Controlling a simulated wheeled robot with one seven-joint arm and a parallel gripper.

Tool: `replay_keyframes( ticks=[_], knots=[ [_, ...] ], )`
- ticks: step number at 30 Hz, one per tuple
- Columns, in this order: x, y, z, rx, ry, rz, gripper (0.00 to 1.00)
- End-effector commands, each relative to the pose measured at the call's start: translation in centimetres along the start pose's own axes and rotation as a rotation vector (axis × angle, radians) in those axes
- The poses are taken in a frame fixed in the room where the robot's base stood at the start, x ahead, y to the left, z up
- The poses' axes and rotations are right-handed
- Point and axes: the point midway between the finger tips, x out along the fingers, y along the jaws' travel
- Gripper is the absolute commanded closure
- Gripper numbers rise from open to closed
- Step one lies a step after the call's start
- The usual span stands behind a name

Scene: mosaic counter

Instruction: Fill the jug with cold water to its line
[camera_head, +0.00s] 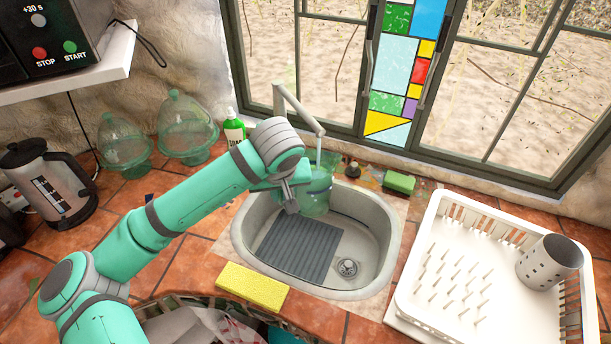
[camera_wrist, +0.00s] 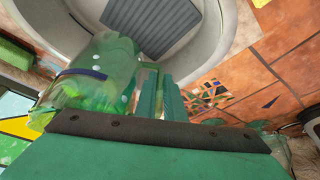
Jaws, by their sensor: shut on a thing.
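The clear green jug (camera_head: 318,197) is held over the back of the sink (camera_head: 240,232), below the tap's spout (camera_head: 318,134). A pale streak between spout and jug looks like running water. My gripper (camera_head: 291,190) is at the jug's left side. In the wrist view my gripper (camera_wrist: 162,98) is shut on the handle of the jug (camera_wrist: 100,60), which looks tilted from this camera. A dark blue line (camera_wrist: 82,74) crosses its wall. The water level inside cannot be made out. A small dark knob (camera_head: 352,170) stands right of the tap.
A grey mat (camera_head: 298,248) and a drain (camera_head: 347,267) lie in the sink. A yellow sponge (camera_head: 252,288) is in front. A green sponge (camera_head: 398,183) and soap bottle (camera_head: 234,130) stand behind. The white dish rack (camera_head: 415,300) is at right, the kettle-like pot (camera_head: 55,185) at left.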

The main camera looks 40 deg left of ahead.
Motion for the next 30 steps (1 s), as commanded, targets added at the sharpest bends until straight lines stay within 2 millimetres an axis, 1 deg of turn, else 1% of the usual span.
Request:
replay_keyframes(
  ticks=[2, 5, 12, 16, 30],
  knots=[
    [-0.1, 0.2, -0.3, -0.001, 0.003, 0.002, 1.0],
    [-0.2, -0.2, 0.2, -0.002, 0.003, 0.003, 1.0],
    [-1.2, -1.9, 2.7, -0.001, 0.002, 0.004, 1.0],
    [-1.6, -2.5, 3.5, -0.001, 0.003, 0.002, 1.0],
    [-1.6, -2.5, 3.6, -0.001, 0.003, 0.002, 1.0]
  ],
)
